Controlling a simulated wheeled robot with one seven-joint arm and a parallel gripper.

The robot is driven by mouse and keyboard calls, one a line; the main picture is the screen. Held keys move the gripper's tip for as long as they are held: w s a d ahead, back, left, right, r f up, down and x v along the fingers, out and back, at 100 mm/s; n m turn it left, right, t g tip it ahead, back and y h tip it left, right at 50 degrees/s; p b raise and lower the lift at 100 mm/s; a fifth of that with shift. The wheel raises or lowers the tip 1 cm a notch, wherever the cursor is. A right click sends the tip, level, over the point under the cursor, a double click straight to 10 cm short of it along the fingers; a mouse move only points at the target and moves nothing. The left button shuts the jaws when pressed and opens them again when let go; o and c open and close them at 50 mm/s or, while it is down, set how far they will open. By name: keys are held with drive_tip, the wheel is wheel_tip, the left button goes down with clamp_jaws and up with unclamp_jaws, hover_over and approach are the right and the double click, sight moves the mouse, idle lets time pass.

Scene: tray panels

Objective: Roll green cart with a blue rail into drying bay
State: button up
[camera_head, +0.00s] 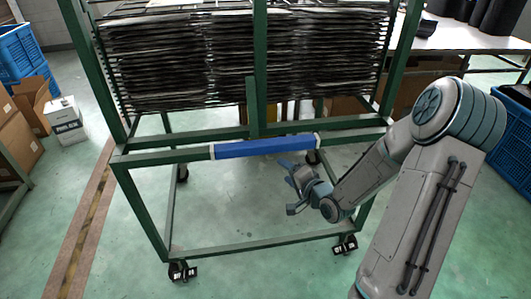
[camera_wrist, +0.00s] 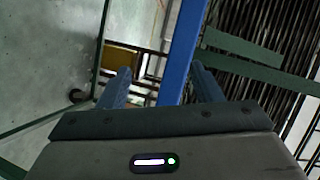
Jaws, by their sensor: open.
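The green cart (camera_head: 150,157) stands upright in front of me on caster wheels, with several black tray panels (camera_head: 160,60) stacked in its upper frame. Its blue rail (camera_head: 262,147) runs across the near crossbar. My gripper (camera_head: 288,166) is open just below the rail, right of its middle. In the wrist view the blue rail (camera_wrist: 180,55) runs lengthwise through the picture and lies between the two spread fingers (camera_wrist: 160,85). I cannot tell whether a finger touches it. No marked drying bay can be made out.
A brown and yellow floor line (camera_head: 85,230) runs along the left. Cardboard boxes (camera_head: 30,100), a white box (camera_head: 66,120) and blue crates (camera_head: 20,55) stand at the left. A table (camera_head: 460,38) and a blue crate (camera_head: 515,140) are at the right. Floor beneath the cart is clear.

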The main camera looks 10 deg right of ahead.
sight(269, 150)
drive_tip(key=w+a+m+t, duration=0.1)
drive_tip(key=w, duration=0.3)
drive_tip(key=w+a+m, duration=0.1)
drive_tip(key=w+a, duration=0.1)
drive_tip(key=w, duration=0.2)
drive_tip(key=w+a+m+t+y+b, duration=0.1)
drive_tip(key=w, duration=0.3)
drive_tip(key=shift+w+a+r+t, duration=0.3)
drive_tip(key=shift+w, duration=0.1)
clamp_jaws()
